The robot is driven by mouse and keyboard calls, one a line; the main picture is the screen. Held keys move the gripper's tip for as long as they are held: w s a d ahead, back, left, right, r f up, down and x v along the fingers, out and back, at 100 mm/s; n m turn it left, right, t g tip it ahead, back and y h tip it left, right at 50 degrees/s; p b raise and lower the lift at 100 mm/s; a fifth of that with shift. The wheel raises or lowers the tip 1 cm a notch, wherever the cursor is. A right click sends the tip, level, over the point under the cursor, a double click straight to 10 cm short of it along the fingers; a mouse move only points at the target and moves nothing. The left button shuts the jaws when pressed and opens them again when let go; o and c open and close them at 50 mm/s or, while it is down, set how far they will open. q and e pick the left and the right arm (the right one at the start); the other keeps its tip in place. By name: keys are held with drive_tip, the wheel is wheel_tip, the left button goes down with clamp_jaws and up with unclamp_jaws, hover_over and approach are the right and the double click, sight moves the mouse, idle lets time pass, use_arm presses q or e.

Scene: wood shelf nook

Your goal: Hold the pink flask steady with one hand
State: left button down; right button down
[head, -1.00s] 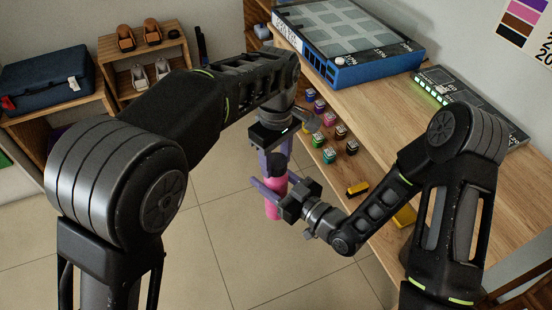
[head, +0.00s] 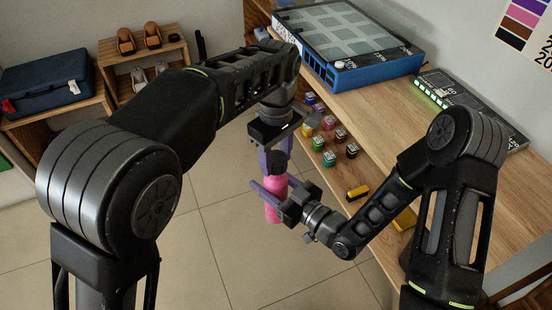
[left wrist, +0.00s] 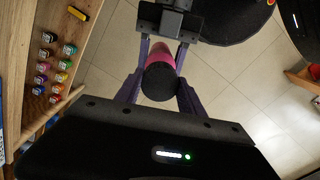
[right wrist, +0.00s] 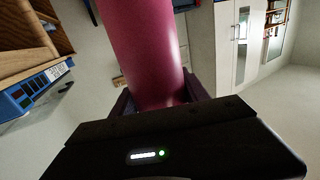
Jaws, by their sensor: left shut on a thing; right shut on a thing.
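The pink flask (head: 274,200) is upright in mid-air above the floor, in the middle of the head view. Its dark cap (head: 273,162) is at the top. My left gripper (head: 274,160) comes from above and is shut on the cap. The left wrist view shows the dark cap (left wrist: 159,82) between the purple fingers. My right gripper (head: 270,190) comes from the right and is shut around the pink body, below the cap. The right wrist view shows the pink body (right wrist: 145,50) filling the space between the fingers; the flask's ends are out of that view.
A wooden desk (head: 440,140) at the right carries a blue-edged box (head: 345,45) and a panel with green lights (head: 470,105). Several small colored bottles (head: 330,158) stand on a lower shelf near the grippers. A blue case (head: 45,80) sits at the left. The floor below is clear.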

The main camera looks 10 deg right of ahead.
idle(0.3)
use_arm(q)
drive_tip(key=shift+r, duration=2.05)
